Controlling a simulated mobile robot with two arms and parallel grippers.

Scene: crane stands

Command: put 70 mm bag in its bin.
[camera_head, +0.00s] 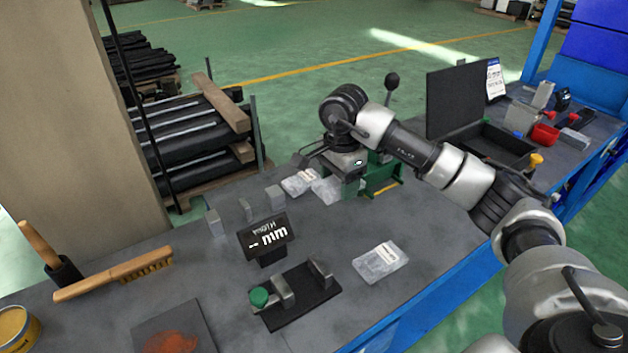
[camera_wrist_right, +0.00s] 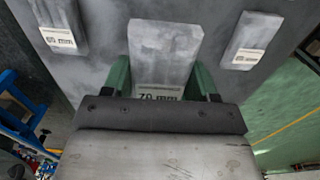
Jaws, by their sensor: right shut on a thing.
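The 70 mm bag (camera_wrist_right: 163,50) is a flat grey clear pouch with a "70 mm" label, partly hidden by my palm. It also shows in the head view (camera_head: 325,189), left of my right gripper (camera_head: 357,183). In the wrist view, the green fingers of my right gripper (camera_wrist_right: 161,82) are shut on it, one at each side. I cannot tell whether it is clear of the bench. Another labelled bag (camera_head: 380,262) lies nearer the front; one more (camera_head: 299,181) lies beyond. My left gripper is out of view. No bin is identifiable as the 70 mm one.
A length display (camera_head: 265,238) and a fixture with a green knob (camera_head: 259,297) stand on the grey bench. Several small grey blocks (camera_head: 214,223) stand behind. A brush (camera_head: 120,275) lies left. An open black case (camera_head: 490,145) and a red container (camera_head: 545,135) sit right.

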